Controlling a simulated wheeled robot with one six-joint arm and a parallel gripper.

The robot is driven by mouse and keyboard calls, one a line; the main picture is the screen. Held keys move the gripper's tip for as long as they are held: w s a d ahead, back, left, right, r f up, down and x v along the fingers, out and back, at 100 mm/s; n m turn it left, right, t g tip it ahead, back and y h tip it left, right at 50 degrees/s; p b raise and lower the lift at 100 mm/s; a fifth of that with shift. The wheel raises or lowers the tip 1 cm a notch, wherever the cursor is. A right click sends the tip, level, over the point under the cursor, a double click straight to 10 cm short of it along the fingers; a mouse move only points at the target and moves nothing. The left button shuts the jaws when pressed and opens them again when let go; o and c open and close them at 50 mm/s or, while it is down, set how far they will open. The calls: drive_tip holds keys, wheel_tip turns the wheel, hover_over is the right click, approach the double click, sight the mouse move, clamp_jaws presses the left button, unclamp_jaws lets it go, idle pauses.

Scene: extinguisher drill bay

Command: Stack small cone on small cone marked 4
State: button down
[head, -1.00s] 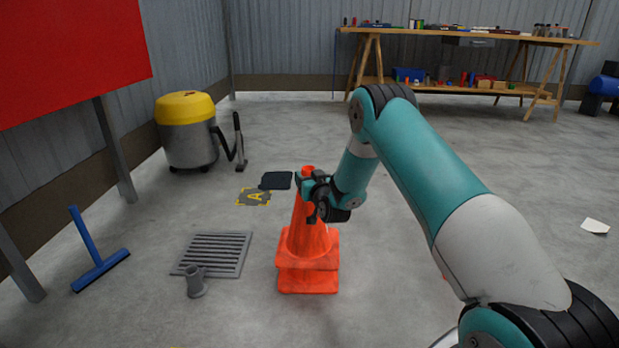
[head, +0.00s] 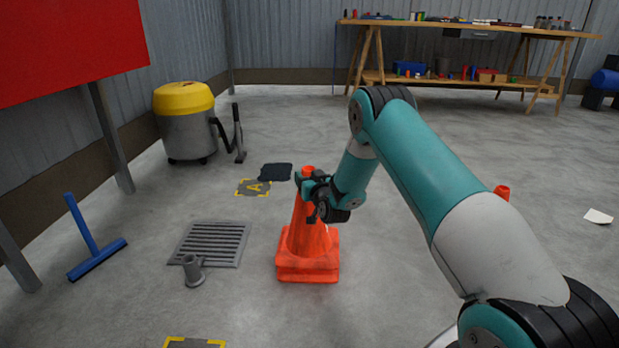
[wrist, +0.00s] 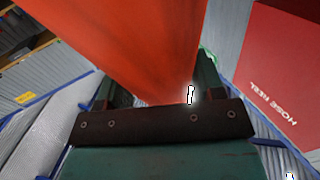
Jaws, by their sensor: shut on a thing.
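My gripper (head: 318,192) is shut on an orange small cone (head: 310,226), gripping it near its top. The held cone is upright, and its orange side also fills the top of the wrist view (wrist: 130,35). Directly below it is the square base of a second orange cone (head: 308,275), standing on the floor; its body is hidden under the held cone. The two bases look close together, one above the other. I cannot tell whether they touch. No number 4 is legible on either cone.
Another orange cone tip (head: 502,192) shows behind my arm at the right. A floor grate (head: 211,243), a grey post stub (head: 193,271) and a blue squeegee (head: 92,245) are to the left. A yellow-topped vacuum (head: 186,122) stands farther back. Floor beyond the cones is mostly clear.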

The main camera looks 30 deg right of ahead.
drive_tip(key=shift+f+b, duration=1.3)
drive_tip(key=shift+f, duration=0.4)
drive_tip(key=shift+c, duration=1.2)
unclamp_jaws()
drive_tip(key=shift+o, duration=0.4)
drive_tip(key=shift+s, duration=0.1)
